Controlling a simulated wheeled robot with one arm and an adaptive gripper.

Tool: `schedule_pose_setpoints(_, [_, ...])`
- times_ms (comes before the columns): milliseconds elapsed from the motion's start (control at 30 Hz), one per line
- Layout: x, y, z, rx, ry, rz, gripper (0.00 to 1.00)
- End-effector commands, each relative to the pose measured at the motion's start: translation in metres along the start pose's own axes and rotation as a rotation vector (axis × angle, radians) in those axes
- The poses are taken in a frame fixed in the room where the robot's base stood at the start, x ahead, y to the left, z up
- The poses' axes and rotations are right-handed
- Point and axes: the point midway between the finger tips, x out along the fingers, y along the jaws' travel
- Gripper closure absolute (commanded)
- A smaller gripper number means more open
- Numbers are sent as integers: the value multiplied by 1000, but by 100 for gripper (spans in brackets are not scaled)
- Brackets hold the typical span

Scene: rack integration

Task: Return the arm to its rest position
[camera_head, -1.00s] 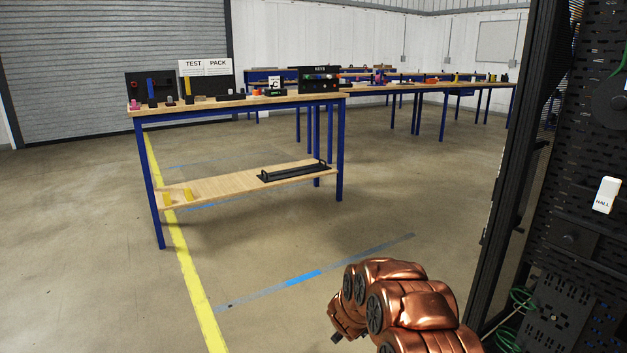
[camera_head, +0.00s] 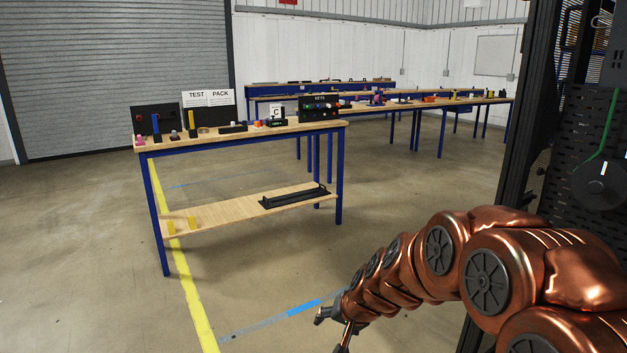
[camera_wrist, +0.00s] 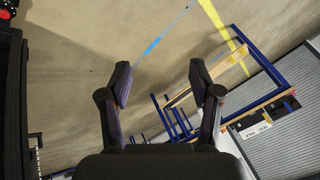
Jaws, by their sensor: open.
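My gripper (camera_wrist: 160,85) shows in the wrist view with its two dark fingers spread apart and nothing between them. Bare concrete floor and a blue floor line lie beyond the fingers. In the head view my copper-coloured arm reaches in from the lower right, bent low over the floor. The gripper (camera_head: 335,328) is at its end near the bottom edge, only partly visible there. It is well in front of the near workbench and touches nothing that I can see.
A black rack (camera_head: 525,120) stands close on the right, beside my arm. A blue-legged workbench (camera_head: 240,135) with small items and a lower shelf stands ahead. More benches (camera_head: 430,104) are behind it. Open floor with a yellow line (camera_head: 190,290) lies at the left.

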Motion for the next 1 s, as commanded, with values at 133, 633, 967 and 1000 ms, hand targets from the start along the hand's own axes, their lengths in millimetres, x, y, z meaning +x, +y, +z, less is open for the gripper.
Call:
schedule_pose_setpoints(133, [-69, -7, 22, -62, -79, 16, 36])
schedule_pose_setpoints(633, [-262, 33, 129, -202, -380, 191, 36])
schedule_pose_setpoints(967, [-371, 75, 193, -216, -545, 351, 36])
schedule_pose_setpoints(1000, [-378, 78, 199, -215, -560, 364, 36])
